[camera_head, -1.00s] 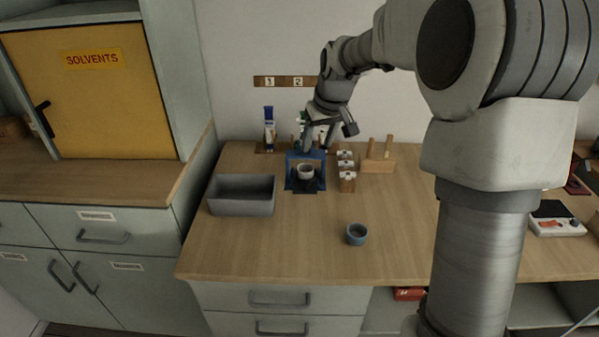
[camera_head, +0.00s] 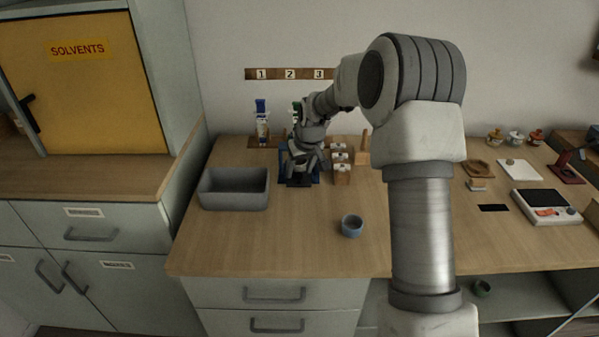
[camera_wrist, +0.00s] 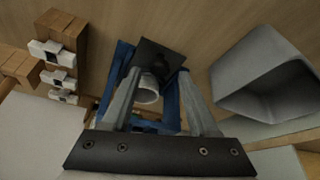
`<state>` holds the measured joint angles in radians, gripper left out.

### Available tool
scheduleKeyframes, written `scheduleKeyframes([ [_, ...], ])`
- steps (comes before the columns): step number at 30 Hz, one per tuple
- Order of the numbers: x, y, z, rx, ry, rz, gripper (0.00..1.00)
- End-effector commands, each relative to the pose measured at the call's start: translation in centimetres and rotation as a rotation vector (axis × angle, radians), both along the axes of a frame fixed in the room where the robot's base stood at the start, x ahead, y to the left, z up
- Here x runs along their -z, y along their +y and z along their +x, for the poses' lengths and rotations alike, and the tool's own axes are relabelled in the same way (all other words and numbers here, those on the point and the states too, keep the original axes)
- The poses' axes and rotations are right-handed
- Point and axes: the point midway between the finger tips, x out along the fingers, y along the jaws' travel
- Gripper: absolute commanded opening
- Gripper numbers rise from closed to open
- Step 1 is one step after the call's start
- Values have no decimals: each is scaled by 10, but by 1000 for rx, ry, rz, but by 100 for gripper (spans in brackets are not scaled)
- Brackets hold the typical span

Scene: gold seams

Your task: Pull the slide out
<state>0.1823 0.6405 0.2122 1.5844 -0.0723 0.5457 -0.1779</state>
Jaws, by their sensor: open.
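A blue frame (camera_head: 283,163) stands on the wooden bench; it also shows in the wrist view (camera_wrist: 118,58). A dark flat plate (camera_head: 299,184), which looks like the slide, sticks out of its front and shows in the wrist view (camera_wrist: 158,54). A white cup (camera_wrist: 148,92) sits by the plate inside the frame; my gripper hides it in the head view. My gripper (camera_head: 303,166) is down at the frame's front. In the wrist view its two fingers (camera_wrist: 159,76) are apart, either side of the cup and plate. I cannot tell whether they touch the plate.
A grey bin (camera_head: 234,188) stands close to the left of the frame. A blue-grey cup (camera_head: 351,226) stands in front. A scale (camera_head: 545,208) is far right. The bench front is mostly clear.

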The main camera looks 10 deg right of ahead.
Motion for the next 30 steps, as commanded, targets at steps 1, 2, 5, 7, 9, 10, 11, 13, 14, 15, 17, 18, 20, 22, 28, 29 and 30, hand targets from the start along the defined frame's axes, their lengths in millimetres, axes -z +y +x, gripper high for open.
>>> scheduleKeyframes([
  [1,4,0,2,0,-1,0,60],
  [2,5,0,2,0,-1,0,60],
  [5,7,1,3,0,-1,0,60],
  [7,8,1,4,0,-1,-1,60],
  [9,7,1,4,0,-1,-1,60],
  [10,7,0,4,0,-1,-1,60],
  [11,7,0,3,0,-1,-1,60],
  [13,7,0,3,0,-1,-1,53],
  [14,7,0,3,0,-1,-1,47],
  [15,7,0,3,0,-1,-1,40],
  [17,7,0,3,0,-1,-1,29],
  [18,7,0,3,0,-1,-1,22],
  [20,7,0,3,0,-1,-1,11],
  [22,7,0,3,0,-1,-1,0],
  [28,7,0,3,0,-1,-1,0],
  [29,7,0,3,0,-1,-1,0],
  [30,7,0,3,0,-1,-1,0],
])
